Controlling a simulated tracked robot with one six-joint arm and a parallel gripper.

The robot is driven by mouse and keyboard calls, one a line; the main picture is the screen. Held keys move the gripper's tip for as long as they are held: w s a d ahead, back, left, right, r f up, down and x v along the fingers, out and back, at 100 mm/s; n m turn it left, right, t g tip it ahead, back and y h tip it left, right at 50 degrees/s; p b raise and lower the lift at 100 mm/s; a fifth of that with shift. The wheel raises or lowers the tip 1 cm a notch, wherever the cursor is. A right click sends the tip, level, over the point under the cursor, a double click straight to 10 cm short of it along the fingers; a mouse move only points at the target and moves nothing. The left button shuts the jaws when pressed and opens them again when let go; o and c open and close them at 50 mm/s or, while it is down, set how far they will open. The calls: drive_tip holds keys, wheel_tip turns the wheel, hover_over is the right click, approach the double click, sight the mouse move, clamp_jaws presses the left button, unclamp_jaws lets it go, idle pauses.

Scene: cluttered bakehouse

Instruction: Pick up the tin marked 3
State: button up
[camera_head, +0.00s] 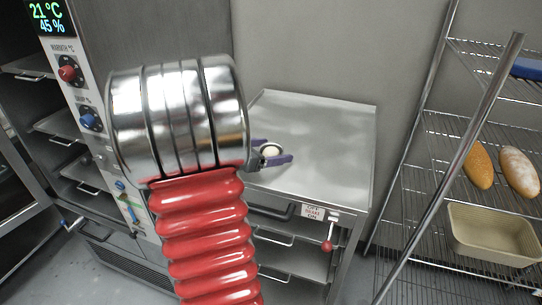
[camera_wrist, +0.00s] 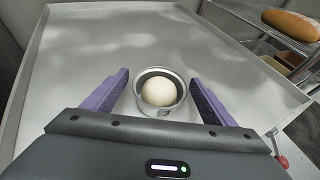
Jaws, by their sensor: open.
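A small round metal tin (camera_wrist: 148,107) with a pale dough ball (camera_wrist: 158,91) in it stands upright on the steel table. A small dark mark on its near wall looks like a 3, but is hard to read. In the head view, the tin (camera_head: 264,147) shows between purple fingers, partly hidden. My gripper (camera_wrist: 160,76) is open, with one finger on each side of the tin and a visible gap to each. It also shows in the head view (camera_head: 268,151), partly behind my red arm.
The steel table top (camera_head: 318,130) is otherwise bare, with a raised back edge. A red-knobbed lever (camera_head: 328,243) is on its front. At right a wire rack holds loaves (camera_head: 518,171) and a beige pan (camera_head: 492,245). An oven control panel (camera_head: 80,95) stands at left.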

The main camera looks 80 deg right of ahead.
drive_tip(key=shift+c, duration=0.6)
drive_tip(key=c, duration=1)
drive_tip(key=shift+r, duration=0.1)
wheel_tip(320, 180, up, 10)
drive_tip(key=shift+f, duration=0.1)
